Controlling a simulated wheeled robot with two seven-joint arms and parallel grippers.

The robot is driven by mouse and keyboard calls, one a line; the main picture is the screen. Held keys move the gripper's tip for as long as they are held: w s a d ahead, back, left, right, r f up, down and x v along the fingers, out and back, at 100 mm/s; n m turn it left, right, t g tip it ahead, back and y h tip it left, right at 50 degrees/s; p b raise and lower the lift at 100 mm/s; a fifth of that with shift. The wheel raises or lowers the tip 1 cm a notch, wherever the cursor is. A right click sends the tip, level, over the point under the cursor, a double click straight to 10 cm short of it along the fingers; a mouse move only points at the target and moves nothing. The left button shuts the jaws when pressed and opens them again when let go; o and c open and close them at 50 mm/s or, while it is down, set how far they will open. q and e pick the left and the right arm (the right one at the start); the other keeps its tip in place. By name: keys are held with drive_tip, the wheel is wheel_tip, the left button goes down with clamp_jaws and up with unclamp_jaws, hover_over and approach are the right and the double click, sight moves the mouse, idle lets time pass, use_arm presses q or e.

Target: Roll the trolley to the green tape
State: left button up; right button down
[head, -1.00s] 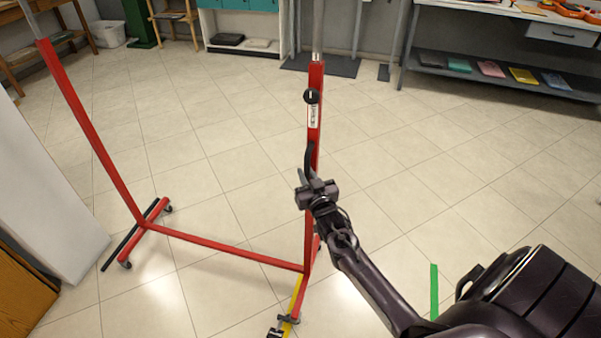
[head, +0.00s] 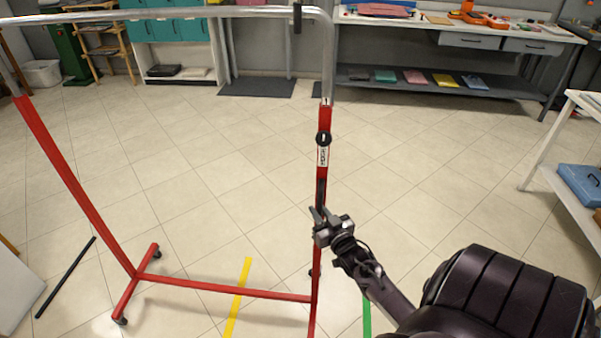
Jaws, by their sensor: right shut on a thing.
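The trolley is a red wheeled garment rack (head: 66,170) with a silver top rail. It stands upright across the left and middle of the head view. The green tape (head: 367,316) lies on the floor just right of its right post (head: 322,200), partly hidden by my arm. My right gripper (head: 318,217) is shut on the dark handle of that right post, below a black knob and a white label. The right foot of the rack is cut off at the bottom edge. My left gripper is not in view.
A yellow tape strip (head: 238,297) passes under the rack's lower bar. A black strip (head: 66,277) lies left of its left foot. A white shelf (head: 545,150) stands at right, a workbench (head: 440,25) at the back. The tiled floor between is clear.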

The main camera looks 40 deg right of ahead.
drive_tip(key=s+d, duration=1.7)
drive_tip(key=s, duration=0.3)
drive_tip(key=shift+s+d, duration=0.2)
drive_tip(key=c, duration=1.4)
unclamp_jaws()
drive_tip(key=shift+s+d, duration=0.1)
drive_tip(key=shift+s, duration=0.05)
drive_tip(key=shift+c, duration=0.2)
drive_tip(key=b+v, duration=0.1)
drive_tip(key=v, duration=0.6)
drive_tip(key=shift+s, duration=0.4)
